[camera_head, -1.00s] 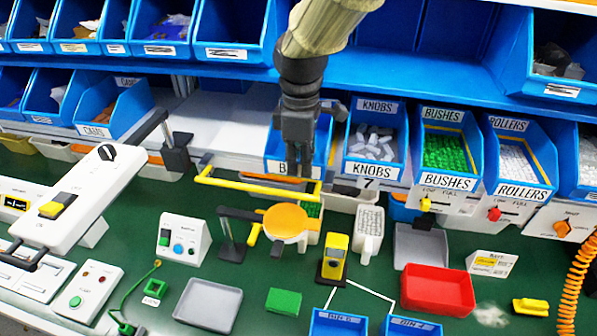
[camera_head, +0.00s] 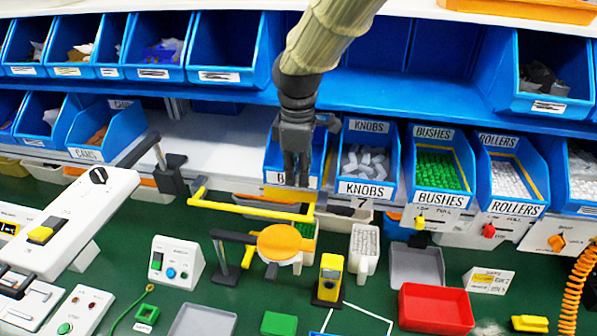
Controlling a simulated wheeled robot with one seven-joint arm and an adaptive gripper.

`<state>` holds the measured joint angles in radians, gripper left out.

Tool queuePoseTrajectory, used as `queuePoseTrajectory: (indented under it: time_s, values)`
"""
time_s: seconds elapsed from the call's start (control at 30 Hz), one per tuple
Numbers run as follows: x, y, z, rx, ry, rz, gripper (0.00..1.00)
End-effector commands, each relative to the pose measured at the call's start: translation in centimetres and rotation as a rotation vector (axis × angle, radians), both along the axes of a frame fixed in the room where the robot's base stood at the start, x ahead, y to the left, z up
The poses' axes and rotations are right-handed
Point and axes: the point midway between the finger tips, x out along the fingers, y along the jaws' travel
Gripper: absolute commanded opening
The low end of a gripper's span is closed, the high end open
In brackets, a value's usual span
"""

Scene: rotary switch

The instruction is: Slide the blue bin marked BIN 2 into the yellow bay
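A blue bin (camera_head: 273,155) sits on the lower shelf just left of the KNOBS bin. Its white label shows only a "B"; the rest is hidden behind my gripper, so I cannot read a number. My gripper (camera_head: 297,183) hangs in front of this bin with its fingers pointing down near the label. The fingers look close together, but whether they are shut or touch the bin is unclear. I cannot make out a yellow bay for certain. A yellow bar (camera_head: 250,205) runs across in front of the bin, below my gripper.
The KNOBS bin (camera_head: 367,165), BUSHES bin (camera_head: 440,178) and ROLLERS bin (camera_head: 514,180) stand to the right. An empty white shelf stretch (camera_head: 205,140) lies to the left, beside the CAMS bin (camera_head: 105,130). An orange disc (camera_head: 280,242) stands below the bar.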

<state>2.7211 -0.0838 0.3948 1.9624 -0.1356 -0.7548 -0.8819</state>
Motion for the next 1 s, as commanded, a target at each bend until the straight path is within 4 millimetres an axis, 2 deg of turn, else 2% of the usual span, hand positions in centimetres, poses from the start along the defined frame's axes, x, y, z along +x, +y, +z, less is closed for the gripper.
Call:
queuePoseTrajectory:
  time_s: [0.03,0.13,0.43,0.57,0.77,1.0]
  values:
    - [0.0,0.0,0.0,0.0,0.0,0.0,0.16]
    - [0.0,0.0,0.0,0.0,-0.001,0.0,0.34]
    - [0.0,0.0,0.0,0.0,0.0,0.0,0.34]
    - [0.0,0.0,0.7,0.001,-0.002,0.0,0.34]
    - [0.0,0.0,3.6,0.002,-0.004,-0.001,0.34]
    - [0.0,0.0,8.0,0.002,-0.005,0.0,0.34]
